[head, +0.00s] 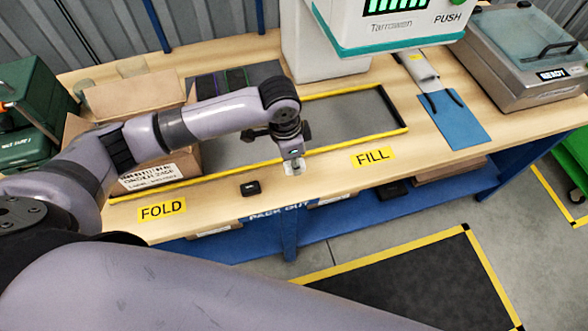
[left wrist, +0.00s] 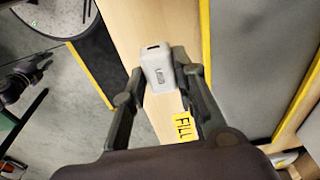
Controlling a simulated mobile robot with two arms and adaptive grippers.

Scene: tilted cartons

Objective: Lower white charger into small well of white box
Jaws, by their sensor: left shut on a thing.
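The white charger (left wrist: 158,70) is a small pale block with a dark slot in its end, held between the fingers of my left gripper (left wrist: 157,78). In the head view my left gripper (head: 292,160) points down over the front of the bench, between the FOLD and FILL labels, with the charger (head: 294,168) at its tips. The charger is clear of any box. I cannot make out a white box with a small well in either view. An open brown carton (head: 160,172) stands left, partly hidden by my arm.
A small black item (head: 250,188) lies on the bench's front strip, left of the gripper. A yellow-edged grey mat (head: 345,112) lies behind. A white dispenser (head: 318,45) stands at the back, a blue sheet (head: 455,120) and a lidded metal machine (head: 520,60) at the right.

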